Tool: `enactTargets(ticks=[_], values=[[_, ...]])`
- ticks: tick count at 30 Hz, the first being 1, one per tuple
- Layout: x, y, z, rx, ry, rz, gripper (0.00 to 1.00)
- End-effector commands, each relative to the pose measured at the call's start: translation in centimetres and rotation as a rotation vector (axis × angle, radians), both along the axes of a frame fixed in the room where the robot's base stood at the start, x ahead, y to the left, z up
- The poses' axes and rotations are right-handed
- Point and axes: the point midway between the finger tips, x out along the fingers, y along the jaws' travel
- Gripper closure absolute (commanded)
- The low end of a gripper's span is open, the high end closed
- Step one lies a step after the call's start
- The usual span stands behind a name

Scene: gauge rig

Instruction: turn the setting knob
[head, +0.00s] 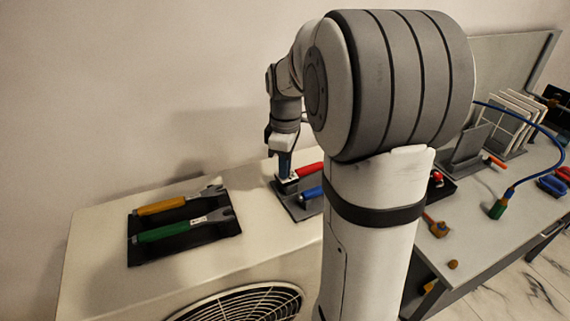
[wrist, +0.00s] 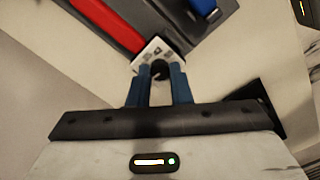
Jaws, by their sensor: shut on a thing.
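The setting knob (wrist: 159,68) is a small dark round knob on a white marked plate (wrist: 150,50) at the end of the red-handled fitting. In the wrist view my gripper (wrist: 160,78) has its two blue fingers on either side of the knob, shut on it. The red handle (wrist: 108,25) runs off to the upper left. In the head view my gripper (head: 284,163) points down at the white plate, beside the red handle (head: 308,170). The knob itself is hidden there by my fingers.
A blue handle (head: 311,193) lies in front of the red one on a dark mount. A black tray (head: 155,252) with orange- and green-handled tools is on the left of the white cabinet. My arm hides the middle. A grey bench (head: 490,215) with panels and a blue hose stands right.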

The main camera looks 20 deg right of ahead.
Motion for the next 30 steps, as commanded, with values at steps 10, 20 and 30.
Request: enactTargets(ticks=[10, 20, 30], values=[[0.01, -0.01, -0.06, 0.0, -0.001, -0.271, 1.0], [0.04, -0.03, -0.05, 0.0, -0.001, -0.584, 1.0], [0.02, -0.04, -0.05, -0.001, -0.001, -0.906, 1.0]])
